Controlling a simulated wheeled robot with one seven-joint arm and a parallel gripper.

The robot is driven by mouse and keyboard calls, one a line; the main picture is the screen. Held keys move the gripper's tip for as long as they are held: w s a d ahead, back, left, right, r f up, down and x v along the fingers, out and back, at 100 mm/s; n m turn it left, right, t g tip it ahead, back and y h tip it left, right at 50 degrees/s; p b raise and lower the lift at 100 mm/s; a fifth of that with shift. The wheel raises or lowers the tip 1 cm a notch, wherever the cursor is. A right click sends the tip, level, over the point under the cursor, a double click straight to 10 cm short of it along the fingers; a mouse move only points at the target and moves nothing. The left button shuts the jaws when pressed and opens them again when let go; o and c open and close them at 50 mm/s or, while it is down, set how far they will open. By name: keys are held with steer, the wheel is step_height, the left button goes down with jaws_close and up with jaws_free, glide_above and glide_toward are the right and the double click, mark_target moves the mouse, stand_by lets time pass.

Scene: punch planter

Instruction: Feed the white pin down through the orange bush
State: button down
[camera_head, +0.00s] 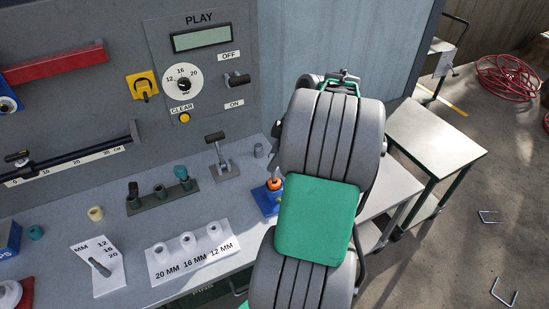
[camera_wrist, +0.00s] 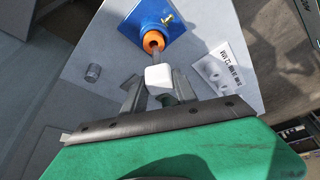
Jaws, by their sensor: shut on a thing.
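In the wrist view the orange bush (camera_wrist: 152,41) stands on a blue block (camera_wrist: 150,18). My gripper (camera_wrist: 158,88) is shut on the white pin (camera_wrist: 158,77), whose white block-like head shows between the fingers. A thin grey shaft runs from the head toward the bush's dark opening. I cannot tell whether its tip is inside the bush or only in front of it. In the head view the orange bush (camera_head: 274,184) and blue block (camera_head: 264,200) show just left of my arm. My arm hides the gripper and the pin there.
A small grey cylinder (camera_head: 258,150) stands behind the block. A white size stand (camera_head: 192,251), a slotted gauge plate (camera_head: 98,267) and a dark rack (camera_head: 163,197) are on the bench to the left. A lever (camera_head: 222,157) stands near the panel. Bare bench surrounds the block.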

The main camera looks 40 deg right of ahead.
mark_target(275, 174)
steer(key=shift+f, duration=0.15)
steer(key=shift+f+b, duration=0.3)
steer(key=shift+b, duration=0.15)
steer(key=shift+f+b, duration=2.85)
steer(key=shift+f, duration=0.3)
steer(key=c, duration=0.9)
jaws_free()
steer(key=shift+r, duration=0.15)
steer(key=p+v, duration=0.1)
steer(key=v, duration=0.6)
steer(key=shift+s+d+r, duration=0.1)
steer(key=shift+r, duration=0.2)
